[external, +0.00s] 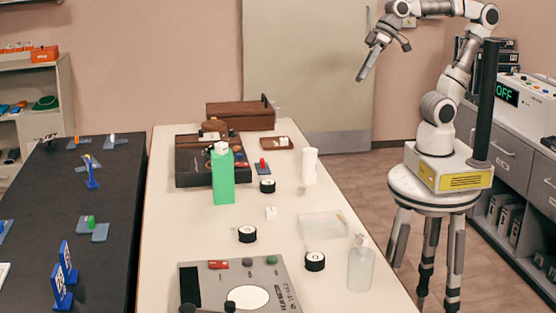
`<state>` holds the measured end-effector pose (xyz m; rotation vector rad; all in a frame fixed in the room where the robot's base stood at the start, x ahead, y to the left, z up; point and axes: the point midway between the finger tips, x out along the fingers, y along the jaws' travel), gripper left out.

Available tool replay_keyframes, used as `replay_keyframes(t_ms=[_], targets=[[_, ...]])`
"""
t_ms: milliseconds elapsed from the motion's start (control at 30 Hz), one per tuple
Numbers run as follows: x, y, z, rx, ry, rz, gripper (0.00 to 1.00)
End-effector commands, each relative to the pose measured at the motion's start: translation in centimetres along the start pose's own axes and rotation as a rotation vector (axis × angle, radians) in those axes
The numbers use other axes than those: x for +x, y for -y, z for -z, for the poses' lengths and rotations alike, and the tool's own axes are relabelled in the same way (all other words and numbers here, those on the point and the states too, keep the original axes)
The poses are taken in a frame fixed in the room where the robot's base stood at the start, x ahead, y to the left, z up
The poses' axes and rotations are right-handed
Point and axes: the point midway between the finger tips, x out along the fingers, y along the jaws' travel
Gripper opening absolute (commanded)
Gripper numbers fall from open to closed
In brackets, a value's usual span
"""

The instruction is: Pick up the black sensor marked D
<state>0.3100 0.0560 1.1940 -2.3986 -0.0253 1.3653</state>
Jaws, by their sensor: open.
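Several small round black objects with white tops stand on the white table (165,255). One (267,186) is beside the green bottle, one (247,235) is nearer the camera, and one (315,262) is by the clear bottle. Any of them may be a sensor, but their markings are too small to read, so I cannot tell which is D. My gripper (384,63) is open and empty, raised high beyond the table's right side, well apart from these objects.
A tall green bottle (223,177), a white cylinder (309,166), a clear box (323,225) and a clear bottle (360,266) stand among them. A grey panel (275,265) lies in front. A dark case (190,165) and brown box (240,115) are behind. A black table (115,215) adjoins left.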

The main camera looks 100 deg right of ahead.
Motion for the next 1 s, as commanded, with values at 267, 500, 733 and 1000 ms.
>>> replay_keyframes(t_ms=[267,500,733,1000], targets=[[5.8,13.0,5.8,0.606,0.082,0.304,0.96],[11.6,24.5,8.4,1.203,0.262,0.474,0.96],[16.5,32.5,8.3,1.654,0.430,0.532,0.96],[20.2,37.6,6.9,1.972,0.558,0.537,0.96]])
